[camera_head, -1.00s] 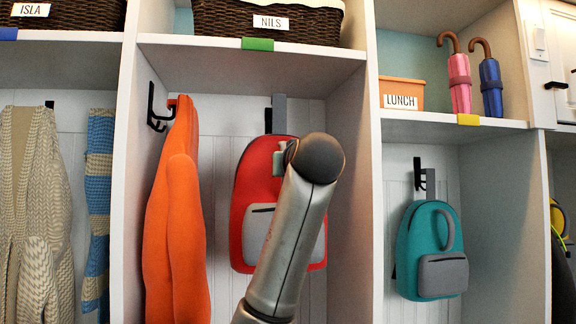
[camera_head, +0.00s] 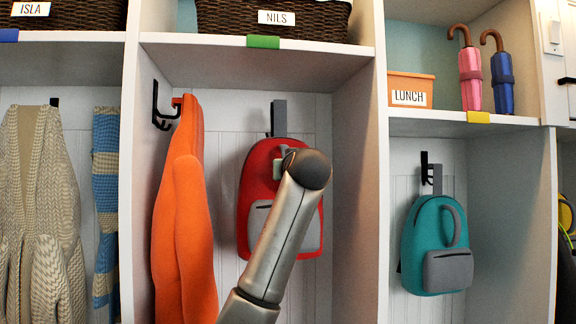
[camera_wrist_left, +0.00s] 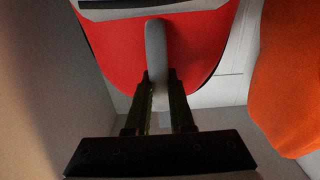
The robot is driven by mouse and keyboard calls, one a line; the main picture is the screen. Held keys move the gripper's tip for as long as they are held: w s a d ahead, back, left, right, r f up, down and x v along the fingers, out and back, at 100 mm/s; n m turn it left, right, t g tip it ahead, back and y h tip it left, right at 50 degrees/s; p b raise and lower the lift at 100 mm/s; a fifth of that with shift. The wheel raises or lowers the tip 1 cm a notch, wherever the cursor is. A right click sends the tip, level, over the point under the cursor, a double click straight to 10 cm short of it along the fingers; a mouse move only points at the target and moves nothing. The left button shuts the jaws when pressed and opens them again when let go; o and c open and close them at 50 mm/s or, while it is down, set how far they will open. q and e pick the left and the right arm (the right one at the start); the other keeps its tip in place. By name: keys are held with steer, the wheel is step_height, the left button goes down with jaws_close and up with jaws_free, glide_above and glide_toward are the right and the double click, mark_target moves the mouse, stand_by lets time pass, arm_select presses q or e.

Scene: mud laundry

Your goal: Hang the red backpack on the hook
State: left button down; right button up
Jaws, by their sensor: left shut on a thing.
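The red backpack (camera_head: 258,182), with a grey front pocket, is upright in the middle cubby, below the NILS shelf. My left arm reaches up in front of it and hides part of it in the head view. In the left wrist view, my left gripper (camera_wrist_left: 160,88) is shut on the backpack's grey handle (camera_wrist_left: 157,50). A grey strap (camera_head: 279,117) rises above the pack at the back wall, with a black hook (camera_head: 269,131) partly showing beside it. I cannot tell whether the strap is around the hook. My right gripper is not in view.
An orange coat (camera_head: 186,215) hangs from a black hook on the cubby's left side, close to the pack. A cubby divider (camera_head: 357,190) stands to the right. A teal backpack (camera_head: 425,222) hangs in the right cubby. The shelf edge (camera_head: 330,48) runs above.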

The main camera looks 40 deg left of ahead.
arm_select(q)
steer(key=shift+p+x, duration=2.05)
steer(key=shift+x, duration=0.75)
steer(key=shift+r, duration=0.1)
steer(key=shift+s+d+r, duration=0.1)
steer(key=shift+s+d, duration=0.05)
steer(key=shift+d+r, duration=0.15)
steer(key=shift+d, duration=0.05)
steer(key=shift+f, duration=0.4)
steer(key=shift+f+b, duration=0.25)
steer(key=shift+b, duration=0.2)
steer(key=shift+s+f, duration=0.1)
steer(key=shift+f, duration=0.1)
steer(key=shift+f, duration=0.3)
stand_by(0.3)
